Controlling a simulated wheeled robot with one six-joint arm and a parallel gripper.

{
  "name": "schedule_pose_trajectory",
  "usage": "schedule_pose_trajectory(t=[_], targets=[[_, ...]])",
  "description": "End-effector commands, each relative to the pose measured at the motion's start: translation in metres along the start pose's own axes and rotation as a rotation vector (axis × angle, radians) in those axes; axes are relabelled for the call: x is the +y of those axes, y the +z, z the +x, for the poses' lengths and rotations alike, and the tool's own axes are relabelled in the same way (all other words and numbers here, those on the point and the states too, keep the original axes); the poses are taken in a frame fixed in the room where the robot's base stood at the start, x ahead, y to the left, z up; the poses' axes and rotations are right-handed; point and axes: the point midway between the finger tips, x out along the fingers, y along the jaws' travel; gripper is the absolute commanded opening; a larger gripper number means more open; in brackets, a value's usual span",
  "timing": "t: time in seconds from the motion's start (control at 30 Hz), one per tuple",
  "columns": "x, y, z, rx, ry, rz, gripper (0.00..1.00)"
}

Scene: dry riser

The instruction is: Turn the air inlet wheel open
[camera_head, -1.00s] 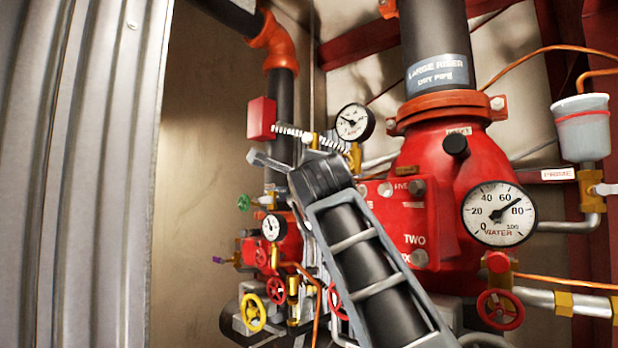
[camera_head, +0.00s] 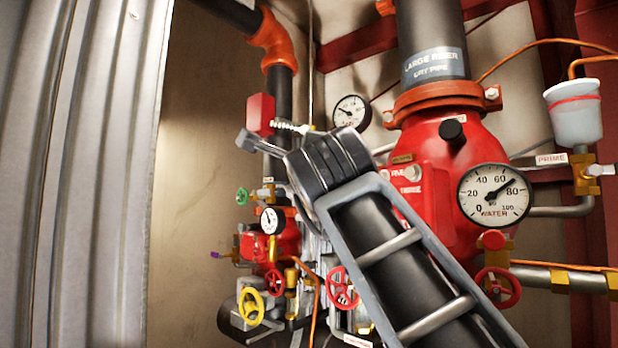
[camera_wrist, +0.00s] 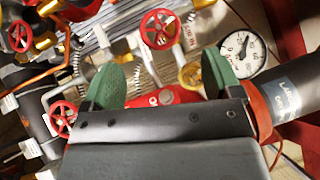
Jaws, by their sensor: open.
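Several handwheels show, and no label that I can read tells which is the air inlet wheel. In the head view, a red wheel (camera_head: 342,288) is just left of my arm, and another red wheel (camera_head: 498,287) is under the water gauge. A small red wheel (camera_head: 275,282), a yellow wheel (camera_head: 251,306) and a green wheel (camera_head: 242,195) are at the left. My gripper (camera_wrist: 162,82) shows in the wrist view, its green-padded fingers apart and empty. A red wheel (camera_wrist: 160,29) lies beyond the fingertips, apart from them.
The large red riser valve (camera_head: 440,170) and water gauge (camera_head: 495,194) stand right of my arm. A white cup (camera_head: 574,115) is at far right. Thin orange tubing and small pipes crowd the wheels. A corrugated metal panel (camera_head: 80,170) fills the left; bare wall (camera_head: 190,200) lies between.

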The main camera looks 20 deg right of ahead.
Motion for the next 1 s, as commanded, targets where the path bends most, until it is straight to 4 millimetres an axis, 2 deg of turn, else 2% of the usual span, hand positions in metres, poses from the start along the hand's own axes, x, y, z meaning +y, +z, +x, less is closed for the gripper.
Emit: schedule_pose_trajectory(t=[0.03,0.2,0.4,0.63,1.0], targets=[[0.003,0.0,-0.012,-0.004,-0.001,0.002,0.84],[0.002,0.0,-0.039,-0.004,0.0,0.001,0.84],[0.001,0.001,-0.056,-0.002,0.001,-0.001,0.84],[0.0,0.0,-0.061,0.001,0.0,0.0,0.84],[0.0,-0.004,-0.056,0.018,-0.048,-0.045,0.84]])
